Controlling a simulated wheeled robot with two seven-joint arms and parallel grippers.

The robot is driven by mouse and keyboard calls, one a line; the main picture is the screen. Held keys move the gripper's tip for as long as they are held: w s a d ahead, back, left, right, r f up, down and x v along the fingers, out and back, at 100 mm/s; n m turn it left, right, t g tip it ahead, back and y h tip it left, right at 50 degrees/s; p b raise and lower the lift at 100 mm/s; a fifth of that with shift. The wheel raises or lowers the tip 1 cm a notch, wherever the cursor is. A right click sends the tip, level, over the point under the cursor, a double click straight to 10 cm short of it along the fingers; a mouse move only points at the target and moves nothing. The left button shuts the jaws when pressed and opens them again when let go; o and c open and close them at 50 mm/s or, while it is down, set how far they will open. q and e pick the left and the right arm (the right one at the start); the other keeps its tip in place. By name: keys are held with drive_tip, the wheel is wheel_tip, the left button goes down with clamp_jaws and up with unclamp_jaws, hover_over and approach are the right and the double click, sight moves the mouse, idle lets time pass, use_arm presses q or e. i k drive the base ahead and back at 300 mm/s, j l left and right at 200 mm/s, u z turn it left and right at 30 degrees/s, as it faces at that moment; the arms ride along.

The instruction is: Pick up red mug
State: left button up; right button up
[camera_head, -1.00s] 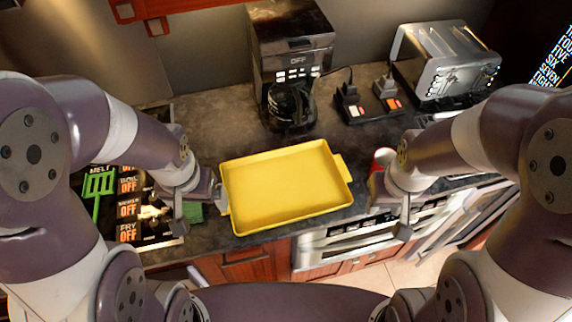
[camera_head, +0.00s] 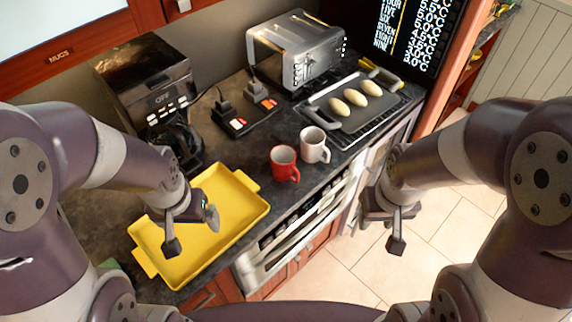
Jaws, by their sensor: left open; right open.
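The red mug (camera_head: 284,166) stands upright on the dark counter near its front edge, just left of a white mug (camera_head: 314,145). My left gripper (camera_head: 192,228) is open and empty over the yellow tray, to the left of the red mug and apart from it. My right gripper (camera_head: 389,222) is open and empty in front of the counter, above the floor, to the right of the red mug and lower in the picture.
The yellow tray (camera_head: 236,223) lies on the counter at left. A coffee maker (camera_head: 158,100), a toaster (camera_head: 296,50) and a dark block with plugs (camera_head: 246,115) stand behind. A grey tray (camera_head: 374,118) with several pale oval items lies to the right. An oven front (camera_head: 300,225) is below the counter.

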sight(284, 157)
drive_tip(key=i+l+u, duration=0.35)
drive_tip(key=l, duration=0.3)
drive_tip(key=i+l+u, duration=0.15)
drive_tip(key=l, duration=0.2)
drive_tip(key=i+l+u, duration=0.15)
drive_tip(key=l, duration=0.25)
drive_tip(key=i+l+u, duration=0.15)
drive_tip(key=l, duration=0.25)
drive_tip(key=i+l+u, duration=0.2)
drive_tip(key=l, duration=0.2)
drive_tip(key=k, duration=0.05)
